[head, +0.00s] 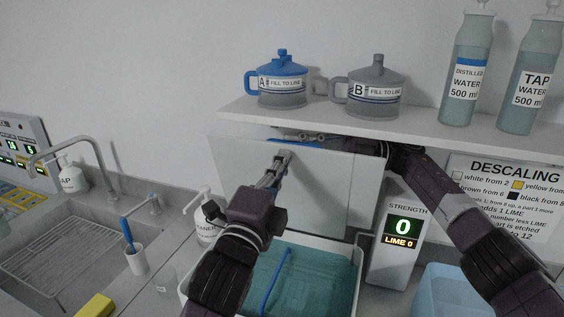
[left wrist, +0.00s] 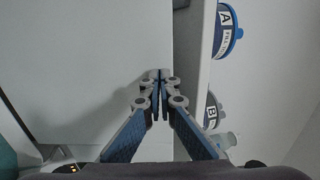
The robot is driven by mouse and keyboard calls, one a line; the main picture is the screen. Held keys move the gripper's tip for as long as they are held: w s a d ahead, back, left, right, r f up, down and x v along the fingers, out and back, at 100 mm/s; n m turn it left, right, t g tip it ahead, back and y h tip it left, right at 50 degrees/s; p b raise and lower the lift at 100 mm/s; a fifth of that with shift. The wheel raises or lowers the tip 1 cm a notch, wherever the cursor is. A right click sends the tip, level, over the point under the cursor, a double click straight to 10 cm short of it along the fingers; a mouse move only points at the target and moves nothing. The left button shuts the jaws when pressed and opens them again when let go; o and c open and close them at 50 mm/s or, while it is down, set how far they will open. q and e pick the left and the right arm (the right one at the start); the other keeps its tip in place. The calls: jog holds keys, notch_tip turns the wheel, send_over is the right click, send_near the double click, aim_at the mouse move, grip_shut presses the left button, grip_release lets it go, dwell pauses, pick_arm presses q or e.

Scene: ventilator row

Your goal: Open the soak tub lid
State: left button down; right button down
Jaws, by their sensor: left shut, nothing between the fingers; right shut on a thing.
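The soak tub lid (head: 240,165) is a white panel raised steeply at the back of the soak tub (head: 357,275), with its upper edge near the shelf. The tub stands uncovered and shows teal liquid. My left gripper (head: 283,154) is shut and empty, its tips in front of the lid's face; contact is unclear. It also shows shut in the left wrist view (left wrist: 160,77), against the pale panel (left wrist: 85,50). My right gripper (head: 300,138) reaches behind the lid's top edge and is shut on it, as far as shows; its grip is mostly hidden.
Above, a shelf (head: 430,130) holds blue jug A (head: 281,85), grey jug B (head: 377,90) and two water bottles. A strength meter (head: 398,245) reading 0 stands right of the tub. A cleaner bottle (head: 206,225) and sink (head: 85,250) are to the left.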

pick_arm(q)
jog(key=shift+x, duration=0.9)
pick_arm(e)
jog(key=shift+a+f, duration=0.2)
jog(key=shift+a, duration=0.05)
jog(key=c, duration=2.3)
grip_release()
jog(key=shift+s, duration=0.1)
pick_arm(q)
jog(key=shift+r, duration=0.1)
pick_arm(e)
jog(key=shift+d+r, duration=0.1)
jog(key=shift+d, duration=0.05)
